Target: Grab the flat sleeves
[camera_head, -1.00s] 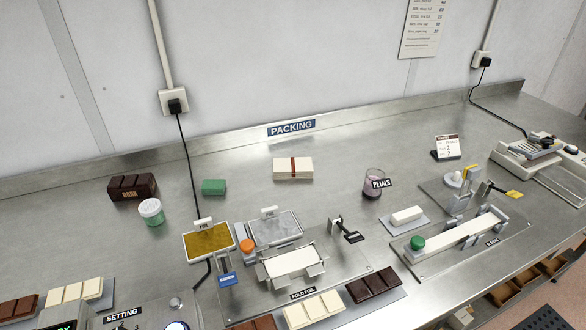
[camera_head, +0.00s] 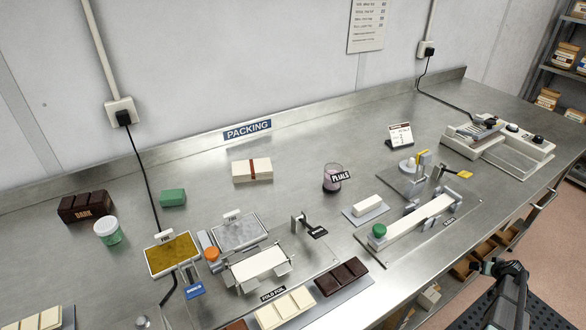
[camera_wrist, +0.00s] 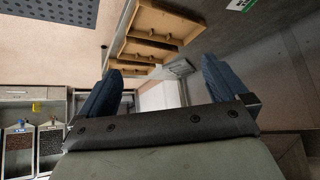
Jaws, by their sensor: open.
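A cream, flat-topped stack with a red-brown band (camera_head: 252,170) lies on the steel bench below the PACKING sign; it looks like the flat sleeves. Nothing covers it. Part of my dark arm shows at the lower right of the head view, beyond the bench's front edge and far from the stack. In the wrist view my gripper (camera_wrist: 163,82) has its two blue fingers wide apart with nothing held between them. The stack is not seen in the wrist view, which shows floor, wooden trays and shelving.
Wooden trays (camera_wrist: 163,20) sit under the bench, close ahead of my gripper. On the bench, a green block (camera_head: 173,198) lies left of the stack and a PEARLS-like labelled cup (camera_head: 332,178) stands right. The fold-foil station (camera_head: 258,265) is in front. Bench around the stack is clear.

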